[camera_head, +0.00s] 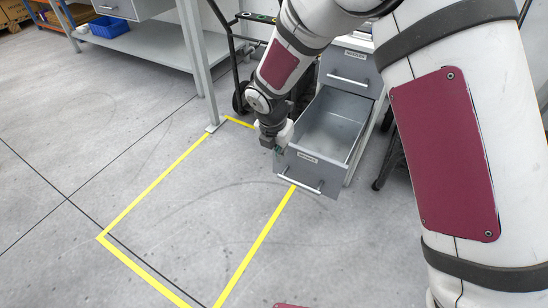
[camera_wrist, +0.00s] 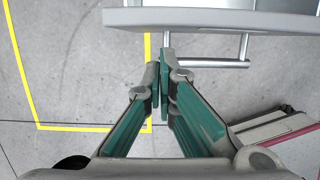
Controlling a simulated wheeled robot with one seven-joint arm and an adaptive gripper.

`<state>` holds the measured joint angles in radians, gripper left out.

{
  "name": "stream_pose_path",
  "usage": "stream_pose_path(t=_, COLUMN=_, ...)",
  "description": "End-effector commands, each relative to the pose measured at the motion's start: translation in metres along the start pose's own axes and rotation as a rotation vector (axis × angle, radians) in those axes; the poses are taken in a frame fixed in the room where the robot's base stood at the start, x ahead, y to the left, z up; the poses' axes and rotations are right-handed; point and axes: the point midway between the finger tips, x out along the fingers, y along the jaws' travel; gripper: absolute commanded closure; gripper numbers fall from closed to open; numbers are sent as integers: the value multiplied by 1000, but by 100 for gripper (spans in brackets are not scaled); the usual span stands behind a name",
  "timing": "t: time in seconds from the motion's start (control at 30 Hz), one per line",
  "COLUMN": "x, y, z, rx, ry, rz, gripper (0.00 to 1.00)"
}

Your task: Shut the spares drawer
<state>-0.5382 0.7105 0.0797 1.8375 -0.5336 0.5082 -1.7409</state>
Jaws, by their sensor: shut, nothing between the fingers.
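The spares drawer (camera_head: 305,171) is a grey metal drawer, pulled well out of its cabinet below a closed drawer (camera_head: 347,70). It looks empty inside. Its front carries a small label and a bar handle (camera_head: 303,184). In the wrist view the handle (camera_wrist: 210,62) runs across the top, below the drawer front's edge (camera_wrist: 220,18). My gripper (camera_head: 279,150) is at the left end of the drawer front. In the wrist view its green-padded fingers (camera_wrist: 162,75) are closed together, with their tips near the handle's left end. I cannot tell whether they touch it.
Yellow floor tape (camera_head: 150,190) marks a rectangle of clear floor left of the drawer. A workbench (camera_head: 160,45) with a blue bin (camera_head: 109,27) on its lower shelf stands at the back left. A black trolley (camera_head: 240,85) stands behind my arm.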

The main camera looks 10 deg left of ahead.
Motion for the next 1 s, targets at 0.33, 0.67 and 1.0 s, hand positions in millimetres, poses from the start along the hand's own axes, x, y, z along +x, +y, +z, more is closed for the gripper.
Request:
stream_pose_path(t=0.33, x=3, y=0, z=12, rx=0, ry=2, rz=0, gripper=100)
stream_pose_path(t=0.67, x=3, y=0, z=17, rx=2, ry=2, rz=-1, gripper=100)
stream_pose_path(t=1.0, x=15, y=-2, z=76, rx=6, ry=2, rz=-3, gripper=100)
